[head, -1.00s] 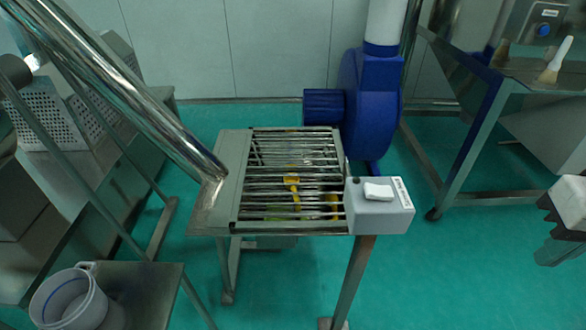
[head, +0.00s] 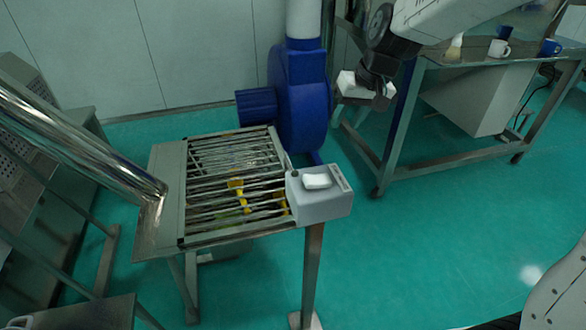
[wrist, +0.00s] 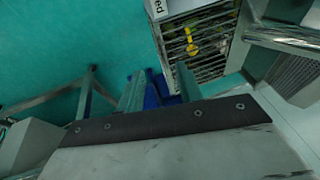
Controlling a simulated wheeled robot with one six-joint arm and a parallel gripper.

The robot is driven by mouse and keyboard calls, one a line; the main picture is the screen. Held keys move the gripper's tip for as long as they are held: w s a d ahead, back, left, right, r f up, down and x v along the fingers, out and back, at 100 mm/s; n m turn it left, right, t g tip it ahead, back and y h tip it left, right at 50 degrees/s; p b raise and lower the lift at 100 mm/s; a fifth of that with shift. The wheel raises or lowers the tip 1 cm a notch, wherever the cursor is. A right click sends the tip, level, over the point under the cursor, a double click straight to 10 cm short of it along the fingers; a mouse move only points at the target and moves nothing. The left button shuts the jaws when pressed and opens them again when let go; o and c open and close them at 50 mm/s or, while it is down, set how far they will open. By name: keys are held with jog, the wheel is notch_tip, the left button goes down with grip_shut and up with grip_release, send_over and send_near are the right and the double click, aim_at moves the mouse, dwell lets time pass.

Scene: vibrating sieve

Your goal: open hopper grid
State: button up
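The hopper grid (head: 215,210), a set of parallel metal bars, lies flat over the hopper (head: 165,190) in the head view and looks closed. Yellow objects (head: 240,190) show beneath the bars. In the wrist view the grid (wrist: 208,65) is partly in view at the top, with yellow under it.
A grey box (head: 330,207) with a white pad sits at the hopper's right front corner. The blue blower (head: 302,95) stands behind. A shiny slanted pipe (head: 80,140) meets the left side. A steel table (head: 540,52) with mugs is at the right. Green floor is clear at front right.

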jog(key=w+a+f, duration=0.5)
jog(key=w+f, duration=0.8)
jog(key=w, duration=0.1)
jog(key=shift+t, duration=0.7)
jog(key=x, duration=1.6)
jog(key=w+x, duration=0.1)
jog(key=x, duration=0.7)
jog(key=shift+w+r, duration=0.1)
jog(key=shift+r, duration=0.1)
grip_shut()
